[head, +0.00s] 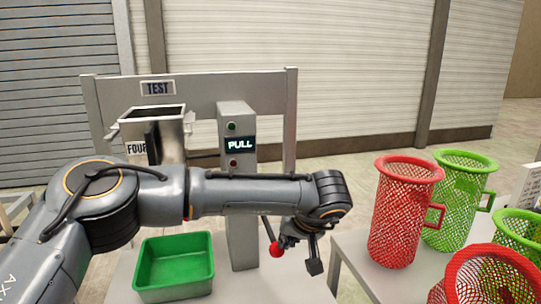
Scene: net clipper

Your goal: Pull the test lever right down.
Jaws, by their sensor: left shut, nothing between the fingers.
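The test lever shows as a red ball knob (276,249) on a thin dark rod that slants down to the right, in front of the grey post (242,255). My arm hides the rod's upper part and its pivot. A lit sign on the post reads PULL (240,144). My left gripper (314,268) points down just to the right of the knob. It is shut and empty. I cannot tell whether it touches the lever. My right gripper is not in view.
A grey frame marked TEST (158,88) carries a metal hopper (170,117). A green tray (174,294) stands below it on the bench. At the right, red (400,215) and green (462,200) mesh baskets stand on another table. My left arm crosses the middle.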

